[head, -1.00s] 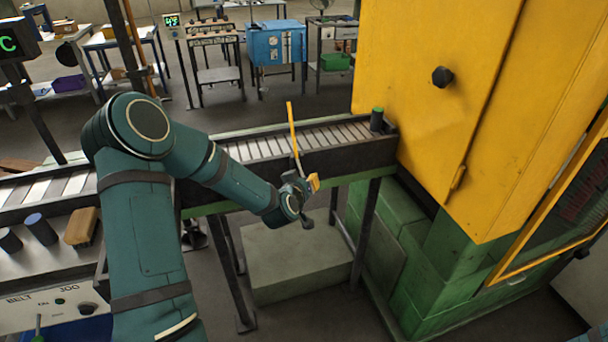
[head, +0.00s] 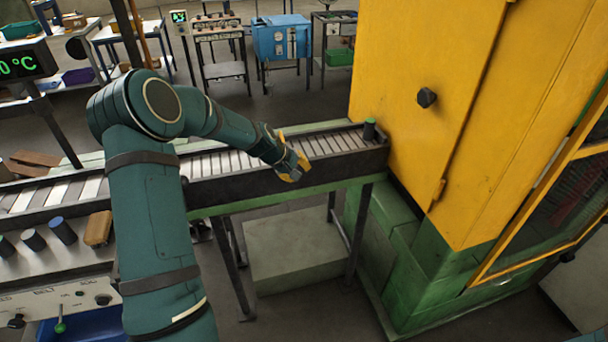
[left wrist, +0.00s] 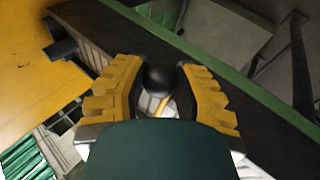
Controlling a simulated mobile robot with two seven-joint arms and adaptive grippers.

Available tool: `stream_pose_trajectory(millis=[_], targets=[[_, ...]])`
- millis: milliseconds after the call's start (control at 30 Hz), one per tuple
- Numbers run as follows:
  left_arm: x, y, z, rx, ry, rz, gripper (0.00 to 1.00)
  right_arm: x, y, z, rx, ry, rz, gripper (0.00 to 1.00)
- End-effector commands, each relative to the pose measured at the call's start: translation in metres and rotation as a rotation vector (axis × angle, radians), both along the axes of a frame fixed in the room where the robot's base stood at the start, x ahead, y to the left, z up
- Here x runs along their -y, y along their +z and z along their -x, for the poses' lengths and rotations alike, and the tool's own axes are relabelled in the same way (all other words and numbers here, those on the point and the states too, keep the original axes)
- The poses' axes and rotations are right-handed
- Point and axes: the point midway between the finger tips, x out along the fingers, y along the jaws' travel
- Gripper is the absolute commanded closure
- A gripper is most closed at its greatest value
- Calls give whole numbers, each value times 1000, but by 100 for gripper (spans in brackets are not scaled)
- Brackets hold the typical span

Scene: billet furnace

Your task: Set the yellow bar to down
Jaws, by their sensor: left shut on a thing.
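My left gripper (head: 292,168) is at the front rail of the roller conveyor in the head view. In the left wrist view its yellow-padded fingers (left wrist: 158,88) are shut around a black ball knob (left wrist: 158,79). A short piece of the yellow bar (left wrist: 162,106) shows just below the knob, between the fingers. In the head view the bar cannot be made out; the gripper and arm cover that spot. My right gripper is not in view.
The roller conveyor (head: 345,163) runs to the yellow furnace cabinet (head: 405,60) at the right. A dark cylinder with a green top (head: 369,130) stands at its far end. A pale block (head: 295,245) lies on the floor below.

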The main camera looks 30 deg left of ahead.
Motion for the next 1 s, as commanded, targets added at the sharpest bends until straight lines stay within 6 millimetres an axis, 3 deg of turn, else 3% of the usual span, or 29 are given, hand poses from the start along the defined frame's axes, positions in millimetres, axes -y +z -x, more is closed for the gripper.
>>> stream_pose_trajectory(millis=[300,967,1000], targets=[[-11,14,-8,12,0,-9,100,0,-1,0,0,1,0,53],[-15,19,-11,18,4,-14,100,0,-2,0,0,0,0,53],[-15,19,-11,17,3,-13,56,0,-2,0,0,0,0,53]])
